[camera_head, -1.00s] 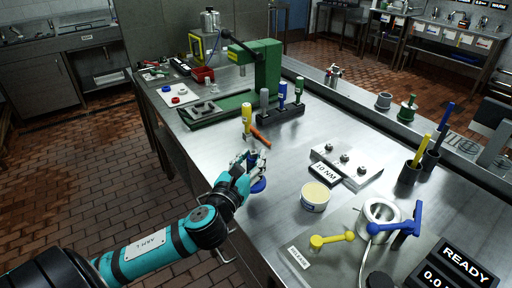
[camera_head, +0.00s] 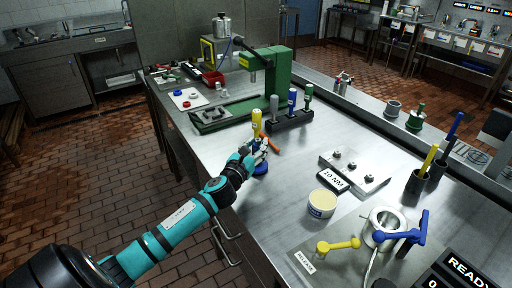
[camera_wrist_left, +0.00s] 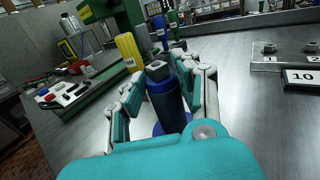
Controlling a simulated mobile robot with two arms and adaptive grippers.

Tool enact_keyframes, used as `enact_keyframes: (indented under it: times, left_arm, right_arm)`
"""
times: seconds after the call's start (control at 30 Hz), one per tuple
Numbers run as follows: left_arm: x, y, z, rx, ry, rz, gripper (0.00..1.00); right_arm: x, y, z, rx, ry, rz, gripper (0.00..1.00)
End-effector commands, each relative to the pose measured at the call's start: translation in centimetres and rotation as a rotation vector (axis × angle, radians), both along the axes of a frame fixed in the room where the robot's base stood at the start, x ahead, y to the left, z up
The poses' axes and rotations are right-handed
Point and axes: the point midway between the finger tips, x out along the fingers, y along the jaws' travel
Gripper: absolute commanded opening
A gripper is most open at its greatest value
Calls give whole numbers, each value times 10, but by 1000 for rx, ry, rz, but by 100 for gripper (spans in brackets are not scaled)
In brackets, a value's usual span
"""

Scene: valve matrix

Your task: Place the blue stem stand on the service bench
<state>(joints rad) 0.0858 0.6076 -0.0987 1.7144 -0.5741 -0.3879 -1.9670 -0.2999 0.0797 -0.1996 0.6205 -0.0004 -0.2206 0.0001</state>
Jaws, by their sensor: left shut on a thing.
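The blue stem stand has a dark blue upright post (camera_wrist_left: 165,98) with a grey top and a round blue base (camera_head: 260,169). My left gripper (camera_head: 258,150) is shut on the post; in the left wrist view its fingers (camera_wrist_left: 163,105) lie on both sides of it. The stand is upright over the near-left part of the steel service bench (camera_head: 287,195). Its base is at or just above the bench top; I cannot tell if it touches. The gripper hides part of the post in the head view. My right gripper is not in view.
A yellow-handled tool (camera_head: 257,123) and an orange piece (camera_head: 270,144) are just beyond the gripper. A dark rack (camera_head: 289,121) holds several handles behind them. A cream-topped tub (camera_head: 322,204) and a metal block (camera_head: 354,172) are to the right. Bench between is clear.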

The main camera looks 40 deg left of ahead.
Motion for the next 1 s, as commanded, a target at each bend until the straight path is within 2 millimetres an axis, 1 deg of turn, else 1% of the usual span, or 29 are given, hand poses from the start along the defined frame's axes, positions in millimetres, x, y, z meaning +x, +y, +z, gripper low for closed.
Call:
enact_keyframes:
  times: [0.37,0.4,0.53,0.83,0.93,1.0]
  left_arm:
    - [0,0,-3,4,-5,0,0]
    - [0,0,-5,2,-2,0,37]
    - [0,0,-5,2,-2,0,54]
    - [0,0,-3,2,-2,0,55]
    - [-8,-1,-5,4,0,0,55]
    - [-18,-4,-6,5,0,-2,55]
  right_arm:
    - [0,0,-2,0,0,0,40]
    - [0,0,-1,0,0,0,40]
    - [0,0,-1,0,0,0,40]
    - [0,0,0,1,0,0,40]
    - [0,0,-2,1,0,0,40]
    - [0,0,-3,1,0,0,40]
